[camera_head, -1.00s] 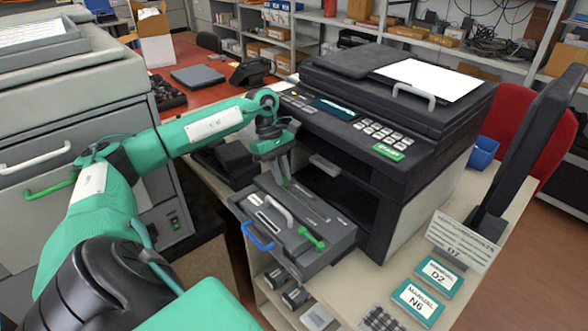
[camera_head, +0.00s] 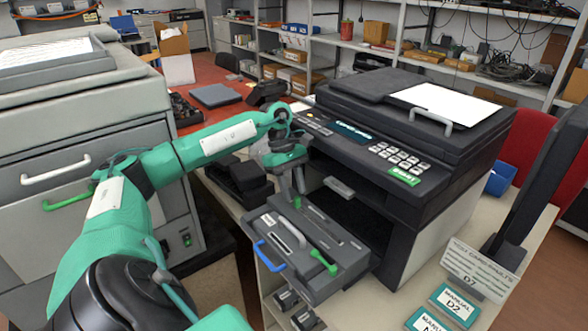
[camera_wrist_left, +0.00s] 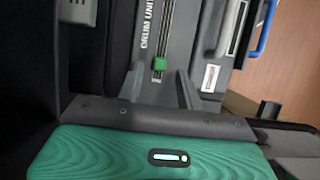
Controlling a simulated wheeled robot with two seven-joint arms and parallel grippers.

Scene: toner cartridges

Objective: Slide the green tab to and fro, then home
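The small green tab (camera_head: 297,202) sits in a long slot on top of the dark grey drum unit (camera_head: 345,262), which is pulled out of the printer's front. In the left wrist view the tab (camera_wrist_left: 160,64) stands in its slot beside the "DRUM UNIT" lettering. My left gripper (camera_head: 291,188) is at the tab, fingers pointing down. In the left wrist view its fingers (camera_wrist_left: 160,75) are apart, one on each side of the tab, with visible gaps; I see no grip on it. My right gripper is not in view.
The drum unit also carries a blue handle (camera_head: 269,256), a grey handle (camera_head: 293,232) and a green lever (camera_head: 323,262). The black printer (camera_head: 410,150) stands close behind. A monitor (camera_head: 540,165) is at the right. A grey cabinet (camera_head: 80,130) stands at the left.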

